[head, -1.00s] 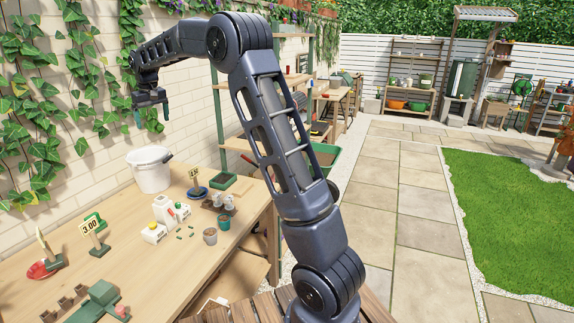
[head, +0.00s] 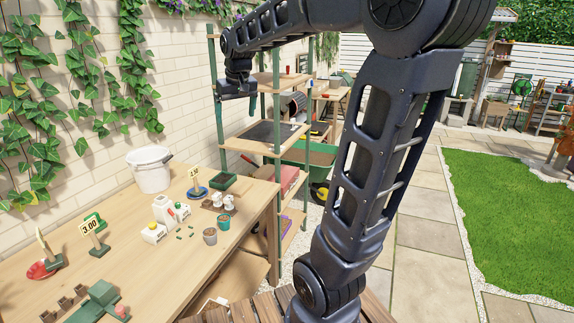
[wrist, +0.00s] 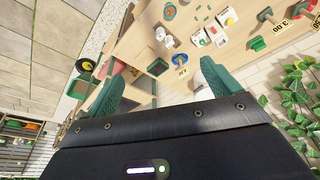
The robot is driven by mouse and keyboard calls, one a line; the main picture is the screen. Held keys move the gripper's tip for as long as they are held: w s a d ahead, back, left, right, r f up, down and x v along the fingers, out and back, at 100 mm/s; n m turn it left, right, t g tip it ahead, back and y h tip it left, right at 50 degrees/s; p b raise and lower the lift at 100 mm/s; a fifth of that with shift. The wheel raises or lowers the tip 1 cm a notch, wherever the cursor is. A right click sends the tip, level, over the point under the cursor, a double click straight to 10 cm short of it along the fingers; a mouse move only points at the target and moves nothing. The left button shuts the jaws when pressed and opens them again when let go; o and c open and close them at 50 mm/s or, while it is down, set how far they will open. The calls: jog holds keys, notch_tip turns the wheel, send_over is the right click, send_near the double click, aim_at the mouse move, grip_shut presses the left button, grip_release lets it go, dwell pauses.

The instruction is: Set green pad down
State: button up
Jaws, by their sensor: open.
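My gripper (wrist: 163,66) is open, its two green fingers spread with nothing between them in the wrist view. In the head view my gripper (head: 237,96) is raised high near the green shelf posts, beyond the far end of the workbench. A thing I can surely call the green pad is not clear. On the bench are a dark green square tray (head: 222,183) near its far end, a green block (head: 101,296) at the near end, and several tiny green pieces (head: 184,233) by the white containers. None of these touches my gripper.
The wooden workbench (head: 150,277) also bears a white bucket (head: 150,171), a 3.00 sign (head: 90,227), small pots (head: 210,237) and white containers (head: 154,233). A shelf rack (head: 262,146) stands beyond it. The bench's front right stretch is bare.

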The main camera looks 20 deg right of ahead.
jog(key=s+d+f+m, duration=0.1)
jog(key=s+d+f, duration=0.3)
jog(key=s, duration=0.6)
jog(key=s+d+f+m+t, duration=0.1)
jog(key=s+d+f, duration=0.3)
jog(key=s, duration=0.6)
notch_tip(320, 180, down, 2)
jog(key=shift+s+d+f+h, duration=0.15)
jog(key=shift+s+d+h, duration=0.05)
jog(key=shift+h, duration=0.1)
